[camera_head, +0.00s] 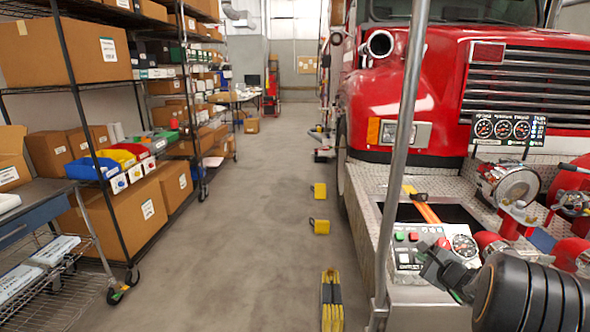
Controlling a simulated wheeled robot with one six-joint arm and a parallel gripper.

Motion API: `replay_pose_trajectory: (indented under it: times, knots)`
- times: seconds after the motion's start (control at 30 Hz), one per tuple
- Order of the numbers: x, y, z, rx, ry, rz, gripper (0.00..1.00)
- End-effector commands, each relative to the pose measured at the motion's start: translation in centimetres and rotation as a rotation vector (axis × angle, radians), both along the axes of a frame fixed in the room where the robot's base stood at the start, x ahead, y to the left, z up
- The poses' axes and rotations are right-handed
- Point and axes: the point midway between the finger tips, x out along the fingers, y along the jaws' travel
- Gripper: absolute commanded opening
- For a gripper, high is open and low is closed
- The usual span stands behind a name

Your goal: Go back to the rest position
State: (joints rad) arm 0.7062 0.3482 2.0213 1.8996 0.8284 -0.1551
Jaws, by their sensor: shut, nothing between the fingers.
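My gripper (447,274) is at the lower right, in front of the pump control box (406,249) on the fire truck's bumper. My dark arm comes in from the right edge behind it. The fingers look closed, with nothing between them. The control box has green and red buttons and a round gauge (464,245). Whether my gripper touches the box cannot be told. My arm hides part of the box's right side and the fittings there.
A metal post (404,125) stands left of my gripper. Red fittings and a large capped outlet (508,186) crowd the bumper. A gauge panel (508,127) stands behind. Shelves with boxes (67,52) line the left. The aisle floor (250,215) is mostly clear, with yellow blocks (320,226) near the truck.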

Motion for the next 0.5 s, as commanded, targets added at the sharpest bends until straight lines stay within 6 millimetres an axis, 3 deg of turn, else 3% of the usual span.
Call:
replay_pose_trajectory:
  times: [0.1,0.2,0.4,0.5]
  knots:
    - [-2.4,3.6,-2.0,-0.095,0.127,0.192,0.00]
    - [-5.2,8.3,-1.9,-0.230,0.236,0.427,0.00]
    - [-12.5,16.2,0.0,-0.595,0.426,0.912,0.00]
    - [-16.2,18.4,1.6,-0.819,0.501,1.132,0.00]
